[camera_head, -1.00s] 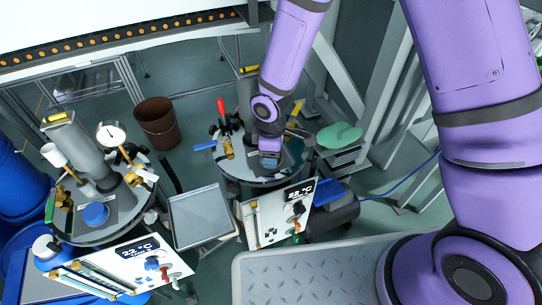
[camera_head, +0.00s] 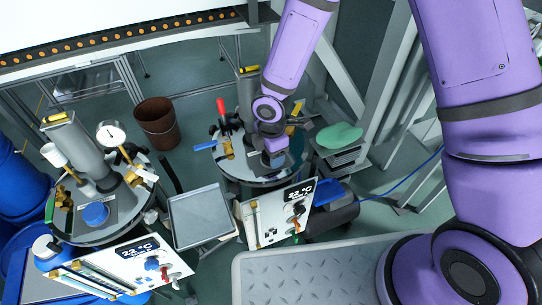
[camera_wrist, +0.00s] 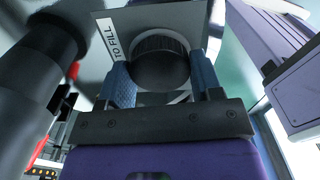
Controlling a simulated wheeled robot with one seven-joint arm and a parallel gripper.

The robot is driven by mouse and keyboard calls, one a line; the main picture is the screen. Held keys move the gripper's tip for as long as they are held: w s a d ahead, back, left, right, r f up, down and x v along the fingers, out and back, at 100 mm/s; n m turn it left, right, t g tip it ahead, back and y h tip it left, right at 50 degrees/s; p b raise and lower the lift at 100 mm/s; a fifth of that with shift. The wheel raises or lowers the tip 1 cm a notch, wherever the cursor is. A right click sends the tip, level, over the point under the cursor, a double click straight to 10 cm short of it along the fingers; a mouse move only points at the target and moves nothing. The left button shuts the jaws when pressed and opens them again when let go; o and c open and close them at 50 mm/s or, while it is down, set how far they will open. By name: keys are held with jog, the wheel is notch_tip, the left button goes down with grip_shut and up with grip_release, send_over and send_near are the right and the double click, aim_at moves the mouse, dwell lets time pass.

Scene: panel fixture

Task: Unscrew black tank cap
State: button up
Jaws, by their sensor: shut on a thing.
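The black tank cap (camera_wrist: 160,62) is round with a ribbed edge and sits at the plate marked "TO FILL" in the wrist view. My gripper (camera_wrist: 163,80) has its two blue-padded fingers on either side of the cap and is shut on it. In the head view my gripper (camera_head: 274,158) points down at the top of the right-hand tank (camera_head: 235,168). The cap is hidden there behind my gripper and wrist.
A second tank with a blue cap (camera_head: 95,213) and a gauge (camera_head: 111,133) is at the left. A grey tray (camera_head: 201,216) lies between the panels. A brown bin (camera_head: 157,122) stands behind.

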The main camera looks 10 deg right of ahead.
jog(key=n, duration=0.3)
dwell(0.4)
jog(key=shift+n, duration=0.3)
jog(key=shift+d+n, duration=0.1)
jog(key=shift+n, duration=1.5)
jog(key=n, duration=0.2)
jog(key=shift+n, duration=0.3)
jog(key=shift+r, duration=0.1)
